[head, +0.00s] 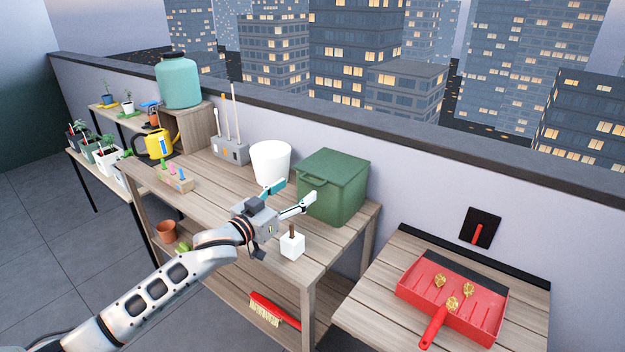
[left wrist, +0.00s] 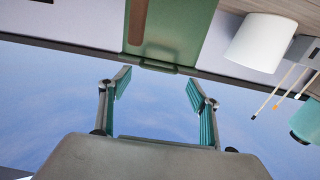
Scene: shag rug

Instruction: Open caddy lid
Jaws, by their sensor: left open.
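The green caddy (head: 335,188) stands on the right end of the wooden bench, its lid (head: 335,165) lying shut on top. A loop handle (head: 312,181) juts from the lid's front edge. The caddy fills the top middle of the left wrist view (left wrist: 180,30), with the handle (left wrist: 158,68) at its edge. My left gripper (head: 291,194) is open and empty in front of the caddy. In the left wrist view the handle shows between the spread fingers (left wrist: 158,80), seemingly just beyond the tips; contact cannot be told. My right gripper is not in view.
A white pot (head: 270,163) stands left of the caddy, near the fingers. A white block with a brown stick (head: 292,245) sits at the bench's front edge, close to my wrist. A red dustpan (head: 450,300) lies on the lower right table. A grey tool holder (head: 231,150) stands farther left.

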